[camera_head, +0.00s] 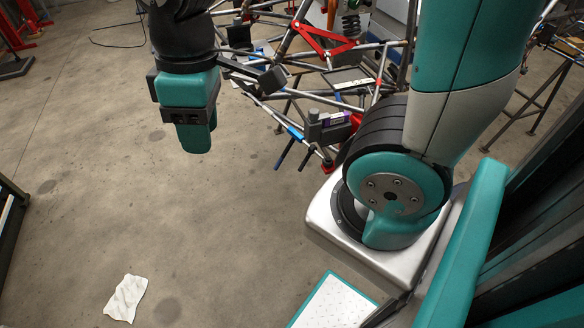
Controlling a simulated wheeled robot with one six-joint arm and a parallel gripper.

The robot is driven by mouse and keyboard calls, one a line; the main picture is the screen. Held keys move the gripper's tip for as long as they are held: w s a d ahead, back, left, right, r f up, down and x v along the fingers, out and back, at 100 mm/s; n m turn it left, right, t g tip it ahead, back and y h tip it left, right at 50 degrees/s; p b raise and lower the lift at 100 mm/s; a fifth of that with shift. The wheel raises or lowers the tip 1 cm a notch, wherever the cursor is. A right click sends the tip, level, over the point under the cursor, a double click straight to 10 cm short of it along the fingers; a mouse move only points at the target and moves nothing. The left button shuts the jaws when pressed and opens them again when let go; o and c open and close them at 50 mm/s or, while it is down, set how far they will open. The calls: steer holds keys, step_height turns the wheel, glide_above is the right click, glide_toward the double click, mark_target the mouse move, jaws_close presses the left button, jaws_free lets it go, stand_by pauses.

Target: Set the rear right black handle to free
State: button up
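The tube chassis (310,97) stands at the top centre, partly hidden behind my arm. Two thin black handles, one at the left (284,154) and one at the right (306,158), hang down at its near lower corner, just below blue sleeves on the tubes. I cannot tell which is the rear right one or what setting either has. The end of my arm hangs at the upper left, and my gripper (262,76) appears to point right from it, in front of the chassis tubes. It is apart from the two black handles, above and left of them. Its fingers are too unclear to tell open from shut.
A white cloth (126,298) lies on the concrete floor at the lower left. Red stands (22,30) are at the far left. The floor at left centre is clear.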

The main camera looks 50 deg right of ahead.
steer(key=w+d+f+n+g+h+b, duration=0.1)
steer(key=w+d+f+h+b, duration=0.2)
steer(key=f, duration=0.4)
steer(key=w+d+f+n+h+b, duration=0.1)
steer(key=w+d+f+b, duration=0.15)
steer(key=d+f, duration=0.3)
steer(key=n+g+h+b, duration=0.3)
steer(key=h+b, duration=0.2)
steer(key=b, duration=0.1)
glide_toward(304, 161)
steer(key=b+x, duration=0.3)
steer(key=x, duration=0.7)
steer(key=shift+f+b, duration=0.4)
steer(key=shift+f, duration=0.05)
jaws_close()
